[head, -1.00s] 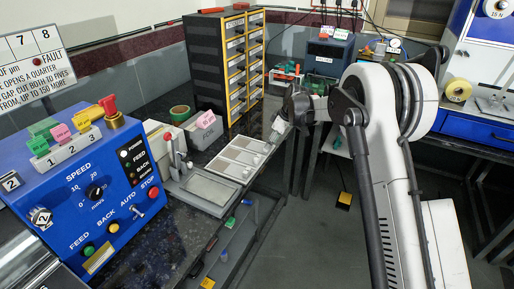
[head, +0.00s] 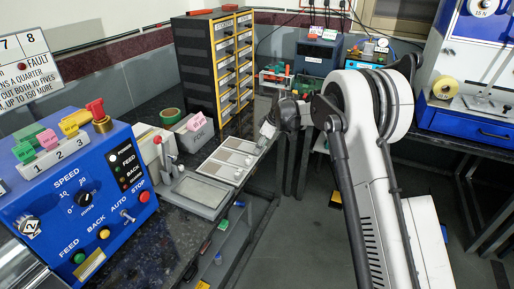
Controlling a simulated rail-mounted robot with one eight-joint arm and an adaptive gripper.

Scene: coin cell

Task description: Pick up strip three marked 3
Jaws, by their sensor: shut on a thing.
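A white tray (head: 211,167) with several pale panels lies on the dark bench, and no number can be read on it. My gripper (head: 265,136) is small in the head view, at the far end of this tray, pointing down. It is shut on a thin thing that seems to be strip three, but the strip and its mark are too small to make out. I cannot tell whether the strip touches the tray.
The blue machine (head: 110,215) fills the left front. A grey plate fixture (head: 200,192) lies nearer than the tray. A grey bin with a pink tag (head: 196,133) and a drawer cabinet (head: 202,60) stand behind. The bench's right edge drops to a lower shelf.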

